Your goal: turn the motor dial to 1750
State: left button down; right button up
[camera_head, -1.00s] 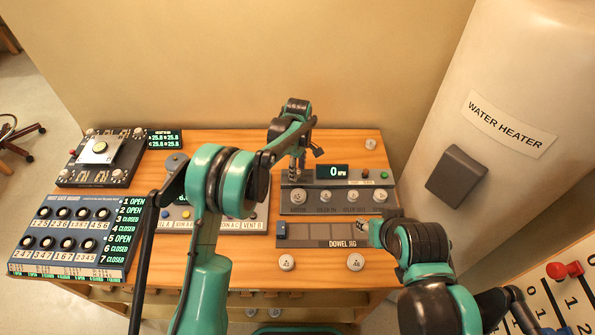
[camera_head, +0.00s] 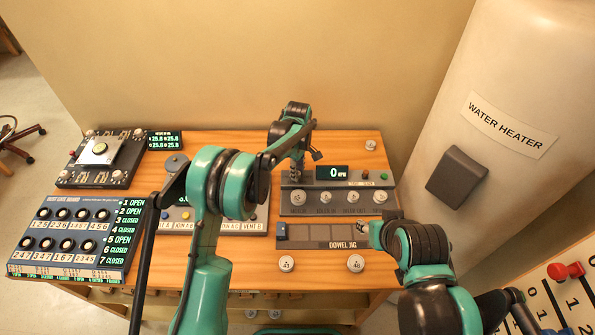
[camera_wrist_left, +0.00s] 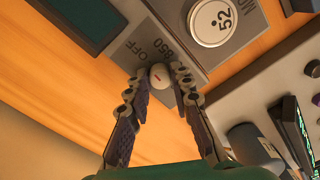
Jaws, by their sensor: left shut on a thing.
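The motor panel (camera_head: 310,207) stands at the back right of the bench, with a dark display (camera_head: 333,174) reading 0 RPM. My left gripper (camera_head: 297,176) reaches down over the panel's left part. In the left wrist view, its two fingertips (camera_wrist_left: 166,73) are shut on either side of a small pale round dial (camera_wrist_left: 160,76) with a red mark. Printing beside the dial reads OFF and 850; other numbers are hidden or out of view. My right gripper (camera_head: 364,232) is beside the right end of the dowel jig; its jaws are too small to judge.
A round button marked 52 (camera_wrist_left: 212,22) is close to the left fingers. The dowel jig (camera_head: 300,244) lies in front of the panel. A valve board (camera_head: 75,238) occupies the bench's left side. The water heater (camera_head: 500,110) stands to the right.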

pick_arm(q)
jog(key=m, duration=0.3)
jog(key=shift+m, duration=0.4)
jog(key=m+b, duration=0.1)
jog(key=m, duration=0.3)
jog(key=shift+m, duration=0.3)
jog(key=m, duration=0.4)
jog(key=shift+m, duration=0.3)
jog(key=m, duration=0.9)
jog(key=shift+b, duration=0.35)
jog(key=m, duration=0.4)
jog(key=shift+a+m, duration=0.1)
jog(key=shift+m, duration=0.2)
jog(key=m, duration=0.4)
jog(key=shift+m, duration=2.2)
